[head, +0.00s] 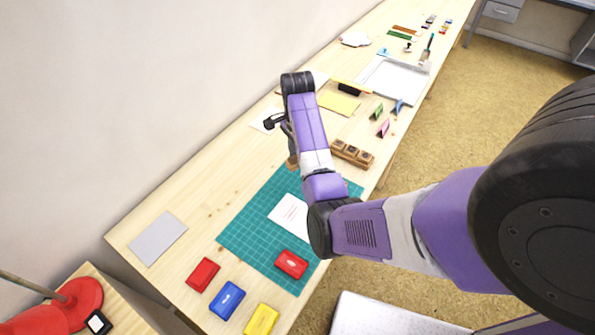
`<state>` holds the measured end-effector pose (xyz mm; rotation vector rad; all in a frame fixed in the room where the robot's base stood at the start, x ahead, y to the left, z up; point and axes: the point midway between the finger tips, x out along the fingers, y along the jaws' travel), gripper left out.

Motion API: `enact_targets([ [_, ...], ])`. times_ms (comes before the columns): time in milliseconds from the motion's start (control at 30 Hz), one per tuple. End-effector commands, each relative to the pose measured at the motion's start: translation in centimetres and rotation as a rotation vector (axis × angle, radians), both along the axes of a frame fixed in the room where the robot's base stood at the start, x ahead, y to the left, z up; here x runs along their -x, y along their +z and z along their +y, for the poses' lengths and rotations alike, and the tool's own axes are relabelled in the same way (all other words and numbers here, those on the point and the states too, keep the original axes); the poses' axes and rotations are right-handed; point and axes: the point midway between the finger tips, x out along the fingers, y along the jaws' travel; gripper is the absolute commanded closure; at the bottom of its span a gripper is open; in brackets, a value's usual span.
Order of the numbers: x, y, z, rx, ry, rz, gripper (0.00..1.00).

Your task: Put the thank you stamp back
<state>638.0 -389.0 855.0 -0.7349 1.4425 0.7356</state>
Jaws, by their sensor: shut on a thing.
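My gripper (290,150) is mostly hidden behind my purple arm, above the table just beyond the green mat. It is shut on a brown wooden stamp (291,163), of which only a small part shows at the mat's far edge. I cannot read any label on it or tell whether it touches the table. A brown wooden stamp holder (366,163) with several stamps in it stands to the right of my gripper, near the table's right edge. A white card (290,213) lies on the green cutting mat (250,232), partly hidden by my arm.
Red (203,274), blue (227,299) and yellow (262,319) inkpads lie along the near end. A grey sheet (158,238) lies at left. Small pink (383,128) and green cards stand beyond the holder.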

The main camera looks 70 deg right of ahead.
Motion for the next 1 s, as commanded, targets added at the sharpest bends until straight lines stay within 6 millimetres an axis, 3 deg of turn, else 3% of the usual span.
enact_targets([
  [500, 0.0, -5.5, 0.0, 0.0, -0.001, 0.0, 0.97],
  [933, 0.0, -6.1, 0.0, 0.0, -0.001, 0.0, 0.97],
  [967, 0.0, -6.1, 0.0, 0.0, 0.0, 0.0, 0.66],
  [1000, 0.0, -6.1, 0.0, 0.001, 0.0, -0.001, 0.58],
])
